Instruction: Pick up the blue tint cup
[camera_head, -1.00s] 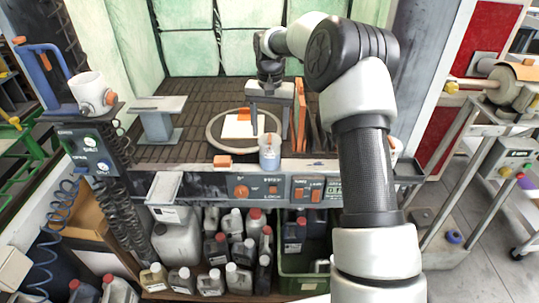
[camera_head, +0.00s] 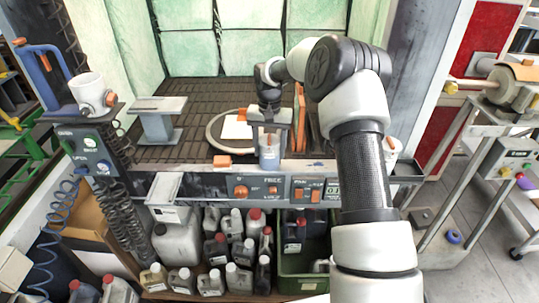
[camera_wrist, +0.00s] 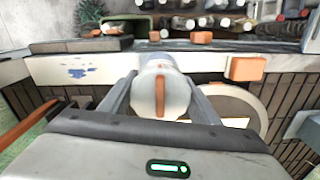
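The blue tint cup (camera_head: 269,156) is a small pale blue-grey cup upright near the front edge of the booth's worktop. In the wrist view the cup (camera_wrist: 148,92) is seen from above, pale with an upright orange strip. My gripper (camera_head: 269,142) is above and around it, pointing down. One finger is on each side of the cup in both views. The fingers are spread, and a narrow gap seems to show beside the cup in the head view. Contact with the cup's sides is hard to tell in the wrist view.
An orange block (camera_head: 222,160) lies left of the cup. A round ring with a white sheet (camera_head: 236,128) is behind it. Upright orange-brown panels (camera_head: 300,115) stand close on the right. A grey stand (camera_head: 158,120) is at left. The control panel (camera_head: 222,186) runs below the front edge.

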